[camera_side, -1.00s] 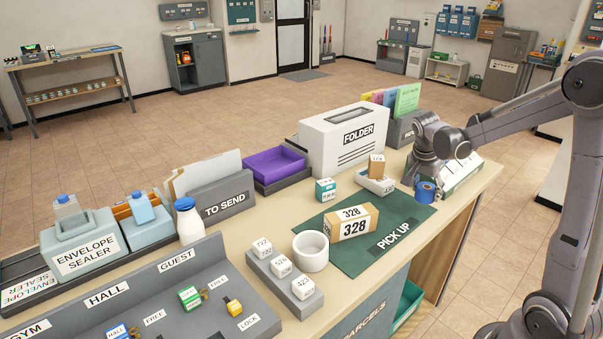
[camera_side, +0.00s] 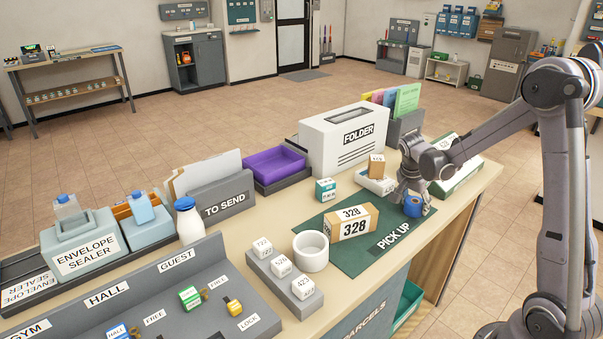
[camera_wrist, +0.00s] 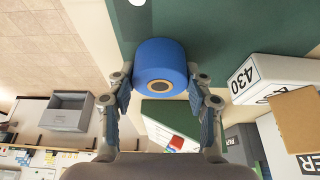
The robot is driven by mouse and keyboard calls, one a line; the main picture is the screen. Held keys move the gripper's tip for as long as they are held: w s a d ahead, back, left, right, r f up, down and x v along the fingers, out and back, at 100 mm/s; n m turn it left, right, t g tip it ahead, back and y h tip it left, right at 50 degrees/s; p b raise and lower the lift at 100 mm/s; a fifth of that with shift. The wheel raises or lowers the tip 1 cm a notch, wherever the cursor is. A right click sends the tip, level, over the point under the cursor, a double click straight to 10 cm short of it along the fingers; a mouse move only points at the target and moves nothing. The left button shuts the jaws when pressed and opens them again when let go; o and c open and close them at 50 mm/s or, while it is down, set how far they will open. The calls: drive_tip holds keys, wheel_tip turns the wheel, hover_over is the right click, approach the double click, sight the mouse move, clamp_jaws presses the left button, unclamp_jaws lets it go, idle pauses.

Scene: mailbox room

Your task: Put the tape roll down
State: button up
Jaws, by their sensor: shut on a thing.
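The tape roll (camera_side: 412,207) is blue with an orange-brown core. My gripper (camera_side: 412,195) is shut on it, pointing down over the back right part of the green PICK UP mat (camera_side: 372,255). In the wrist view the roll (camera_wrist: 160,58) sits between the two fingertips of my gripper (camera_wrist: 161,84), with its round end facing the camera. The roll is at or just above the mat. I cannot tell whether it touches.
A parcel marked 328 (camera_side: 352,228) lies on the mat left of the roll. A small brown box (camera_side: 377,166) rests on a white box (camera_side: 376,184) behind. A white cup (camera_side: 310,250) stands farther left. The mat's front right part is clear.

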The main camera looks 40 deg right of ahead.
drive_tip(key=o, duration=1.2)
drive_tip(key=shift+c, duration=0.2)
drive_tip(key=v, duration=1.2)
drive_tip(key=s+a+n+t+y, duration=0.2)
drive_tip(key=s+a+n+t, duration=0.1)
drive_tip(key=a+n, duration=0.6)
drive_tip(key=s+a+n+t+y, duration=0.2)
drive_tip(key=s+a+n+t, duration=0.2)
drive_tip(key=a+n, duration=0.5)
drive_tip(key=shift+s+a+r+y, duration=0.3)
drive_tip(key=shift+s+a+r, duration=0.25)
drive_tip(key=shift+a, duration=1.55)
